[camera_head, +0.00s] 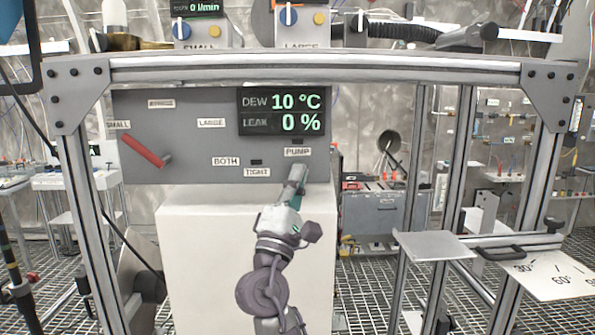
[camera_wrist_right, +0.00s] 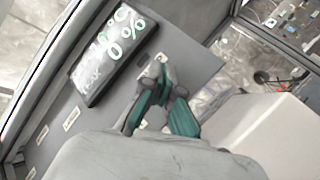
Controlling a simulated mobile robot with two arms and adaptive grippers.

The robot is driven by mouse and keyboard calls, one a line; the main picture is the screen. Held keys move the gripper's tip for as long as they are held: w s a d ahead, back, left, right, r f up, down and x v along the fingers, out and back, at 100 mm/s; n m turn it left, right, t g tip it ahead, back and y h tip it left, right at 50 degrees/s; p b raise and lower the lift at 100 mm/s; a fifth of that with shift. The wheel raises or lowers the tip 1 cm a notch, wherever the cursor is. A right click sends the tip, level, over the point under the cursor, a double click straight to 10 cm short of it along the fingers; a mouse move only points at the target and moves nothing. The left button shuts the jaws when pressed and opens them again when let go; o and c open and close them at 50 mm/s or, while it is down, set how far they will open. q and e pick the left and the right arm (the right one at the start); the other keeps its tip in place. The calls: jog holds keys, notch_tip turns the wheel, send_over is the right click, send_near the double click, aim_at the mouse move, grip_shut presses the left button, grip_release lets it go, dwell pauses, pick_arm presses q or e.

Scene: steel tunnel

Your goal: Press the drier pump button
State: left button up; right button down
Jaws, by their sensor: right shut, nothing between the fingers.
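The grey drier panel (camera_head: 190,130) stands upright behind the metal frame. Its PUMP label (camera_head: 297,152) is at the lower right, below the dark display reading DEW 10 °C and LEAK 0 %. My right gripper (camera_head: 298,172) is shut and empty, its fingertips just below the PUMP label, in front of the panel. No pump button shows clearly; the gripper may cover it. In the right wrist view, my gripper (camera_wrist_right: 163,85) has its teal-padded fingers pointing at the panel's edge area below the display (camera_wrist_right: 113,50). Whether the tips touch the panel cannot be told. My left gripper is not in view.
A red-handled lever (camera_head: 145,151) is on the panel's left, pointing between SMALL and the lower right. A white box (camera_head: 200,240) stands below the panel. The frame's top bar (camera_head: 310,70) and posts surround the work area. A small metal plate (camera_head: 432,245) is at the right.

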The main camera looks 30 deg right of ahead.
jog(key=shift+w+d, duration=0.15)
jog(key=shift+w, duration=0.05)
dwell(0.5)
jog(key=shift+w+d+b, duration=0.1)
jog(key=shift+w+b, duration=0.1)
jog(key=shift+b, duration=0.15)
jog(key=shift+s, duration=0.15)
jog(key=shift+s+f, duration=0.1)
jog(key=shift+a, duration=0.2)
jog(key=shift+s, duration=0.1)
jog(key=shift+s+a, duration=0.5)
jog(key=shift+s, duration=0.35)
jog(key=shift+s+a, duration=0.55)
jog(key=shift+s, duration=0.3)
jog(key=shift+s+a, duration=0.5)
jog(key=shift+s, duration=0.35)
